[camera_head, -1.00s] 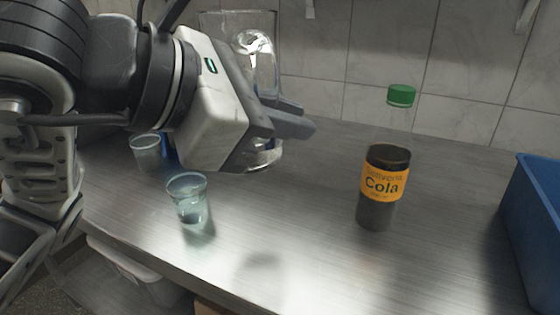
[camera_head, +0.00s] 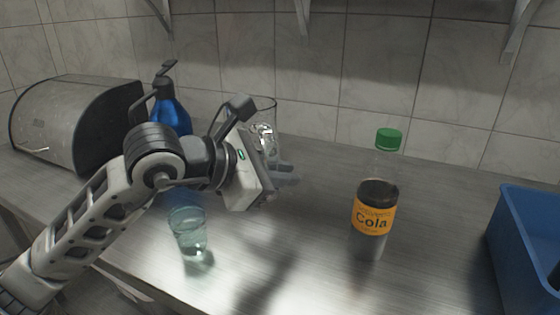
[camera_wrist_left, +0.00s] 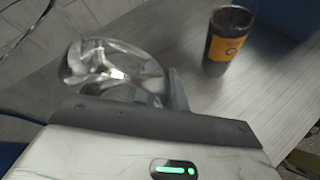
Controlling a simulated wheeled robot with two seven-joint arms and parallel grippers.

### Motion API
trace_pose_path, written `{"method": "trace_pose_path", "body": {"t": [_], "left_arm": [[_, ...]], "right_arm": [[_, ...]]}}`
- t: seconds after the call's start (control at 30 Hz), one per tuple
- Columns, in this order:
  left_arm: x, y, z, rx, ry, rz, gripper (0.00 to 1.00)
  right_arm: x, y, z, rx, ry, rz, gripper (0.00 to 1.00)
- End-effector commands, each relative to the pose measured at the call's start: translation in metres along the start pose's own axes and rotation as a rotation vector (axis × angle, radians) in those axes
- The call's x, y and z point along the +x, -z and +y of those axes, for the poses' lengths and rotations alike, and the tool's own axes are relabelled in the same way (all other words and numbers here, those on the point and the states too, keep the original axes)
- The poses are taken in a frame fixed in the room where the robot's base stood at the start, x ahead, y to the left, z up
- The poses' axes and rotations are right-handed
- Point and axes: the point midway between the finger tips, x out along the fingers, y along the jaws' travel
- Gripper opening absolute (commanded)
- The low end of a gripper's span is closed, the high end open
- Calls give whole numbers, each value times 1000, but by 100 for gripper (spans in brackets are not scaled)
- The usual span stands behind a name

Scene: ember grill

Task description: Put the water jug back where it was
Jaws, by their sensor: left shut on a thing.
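The water jug (camera_head: 264,106) is clear and see-through, partly hidden behind my left gripper (camera_head: 284,176) in the head view. My left gripper is shut on the jug, over the rear part of the steel counter. In the left wrist view the jug (camera_wrist_left: 112,66) shows as clear, shiny walls just beyond the fingers. I cannot tell whether its base touches the counter. My right gripper is not in view.
A clear tumbler (camera_head: 188,234) stands in front of my left arm. A cola bottle (camera_head: 372,212) with a green cap stands to the right. A blue crate (camera_head: 506,232) is at the right edge. A blue pump bottle (camera_head: 170,112) and a metal container (camera_head: 58,118) stand behind my arm.

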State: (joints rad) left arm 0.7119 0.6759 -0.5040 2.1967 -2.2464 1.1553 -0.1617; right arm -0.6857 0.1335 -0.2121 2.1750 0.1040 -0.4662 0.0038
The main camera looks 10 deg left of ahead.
Motion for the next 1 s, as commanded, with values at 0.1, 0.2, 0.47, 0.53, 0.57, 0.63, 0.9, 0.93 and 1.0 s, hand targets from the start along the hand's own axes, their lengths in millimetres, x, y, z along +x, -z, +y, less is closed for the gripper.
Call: {"method": "trace_pose_path", "body": {"t": [0.1,0.2,0.47,0.53,0.57,0.63,0.9,0.93,1.0], "left_arm": [[6,3,5,7,-7,-11,0],[9,6,6,8,-7,-11,0],[25,30,0,5,-4,-8,0],[28,35,-1,8,-7,-9,0],[28,37,-2,8,-7,-10,0],[29,38,-3,8,-7,-12,0],[30,39,-3,9,-8,-12,0],[30,40,-4,9,-8,-12,0],[32,44,-6,1,0,-1,19]], "right_arm": [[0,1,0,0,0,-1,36],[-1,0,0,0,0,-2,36],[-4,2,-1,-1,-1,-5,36],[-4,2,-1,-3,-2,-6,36],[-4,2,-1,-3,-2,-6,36],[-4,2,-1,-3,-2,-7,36],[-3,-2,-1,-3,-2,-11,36],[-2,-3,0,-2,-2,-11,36],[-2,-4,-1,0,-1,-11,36]]}}
